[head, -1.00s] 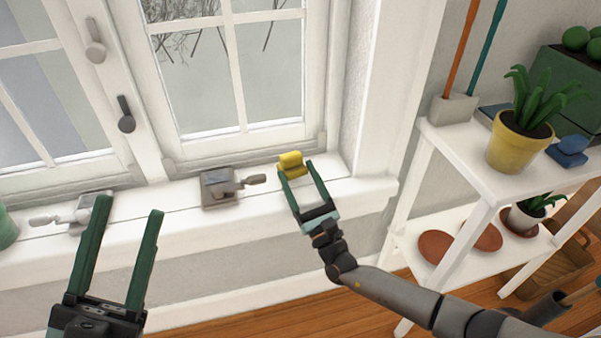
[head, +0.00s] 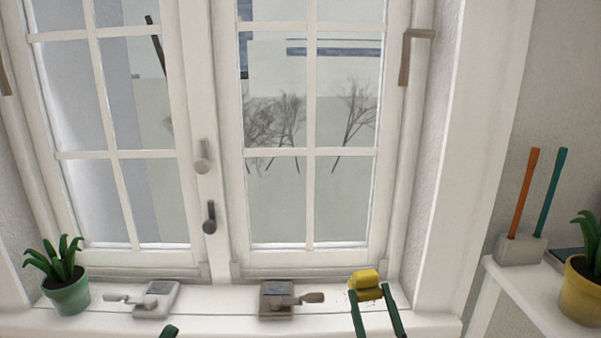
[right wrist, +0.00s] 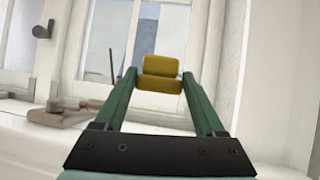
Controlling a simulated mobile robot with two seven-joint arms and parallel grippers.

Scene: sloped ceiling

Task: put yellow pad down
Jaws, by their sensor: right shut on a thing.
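The yellow pad (head: 364,279) is a small rounded block in two stacked parts, at the right end of the white windowsill (head: 222,301). My right gripper (head: 368,290) is shut on it, one green finger on each side. In the right wrist view the pad (right wrist: 160,85) sits between the fingertips of the right gripper (right wrist: 159,76). I cannot tell whether its underside touches the sill. Of my left gripper (head: 168,331), only a green fingertip shows at the bottom edge.
A green potted plant (head: 68,289) stands at the sill's left end. A white shelf (head: 525,290) with a yellow pot (head: 581,292) is at right.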

